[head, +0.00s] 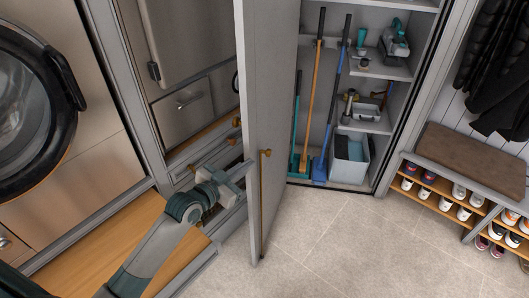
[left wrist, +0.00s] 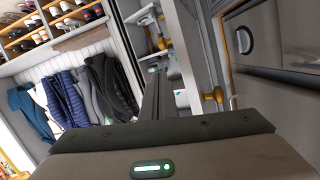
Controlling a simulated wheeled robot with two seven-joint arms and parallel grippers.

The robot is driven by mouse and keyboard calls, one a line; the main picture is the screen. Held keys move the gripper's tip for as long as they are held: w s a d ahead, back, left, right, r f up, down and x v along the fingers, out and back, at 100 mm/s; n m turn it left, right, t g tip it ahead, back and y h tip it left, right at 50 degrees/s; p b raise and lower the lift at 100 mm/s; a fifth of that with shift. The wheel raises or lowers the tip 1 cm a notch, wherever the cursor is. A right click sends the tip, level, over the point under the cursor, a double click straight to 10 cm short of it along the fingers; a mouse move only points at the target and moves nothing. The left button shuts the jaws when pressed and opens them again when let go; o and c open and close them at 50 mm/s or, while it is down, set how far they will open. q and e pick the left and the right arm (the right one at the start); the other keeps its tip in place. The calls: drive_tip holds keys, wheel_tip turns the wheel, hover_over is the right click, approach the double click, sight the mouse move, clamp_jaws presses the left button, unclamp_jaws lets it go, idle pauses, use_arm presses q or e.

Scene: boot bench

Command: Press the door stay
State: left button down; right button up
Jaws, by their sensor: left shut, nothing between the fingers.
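A tall grey cupboard door (head: 271,80) stands open in the middle of the head view. A brass knob with a thin brass strip (head: 265,154) shows along its edge. My left gripper (head: 240,172) is shut and empty, close to the door's left face near its lower part; I cannot tell whether it touches. In the left wrist view the shut fingers (left wrist: 157,95) point toward the door edge, with a brass fitting (left wrist: 214,96) to their right. No part can be surely told as the door stay; it may be hidden behind the door or gripper. My right gripper is not in view.
The open cupboard holds brooms (head: 315,90) and a grey bin (head: 349,160). A washing machine (head: 35,95) and drawers (head: 184,105) stand at left. A shoe bench (head: 465,165) stands at right. The tiled floor (head: 340,240) is clear.

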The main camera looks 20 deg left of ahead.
use_arm(q)
drive_tip(key=shift+w+a+r, duration=0.1)
drive_tip(key=shift+w+r, duration=0.1)
drive_tip(key=shift+r, duration=0.35)
drive_tip(key=shift+w+a+r, duration=0.1)
drive_tip(key=shift+w+r, duration=0.1)
drive_tip(key=shift+r, duration=0.3)
drive_tip(key=shift+w+d, duration=0.1)
drive_tip(key=p, duration=0.3)
hover_over(265, 152)
drive_tip(key=s+d, duration=0.1)
drive_tip(key=s, duration=0.2)
drive_tip(key=f, duration=0.1)
drive_tip(key=shift+w+a+f, duration=0.1)
drive_tip(key=shift+w+f, duration=0.05)
drive_tip(key=shift+f, duration=2.1)
drive_tip(key=shift+f, duration=0.1)
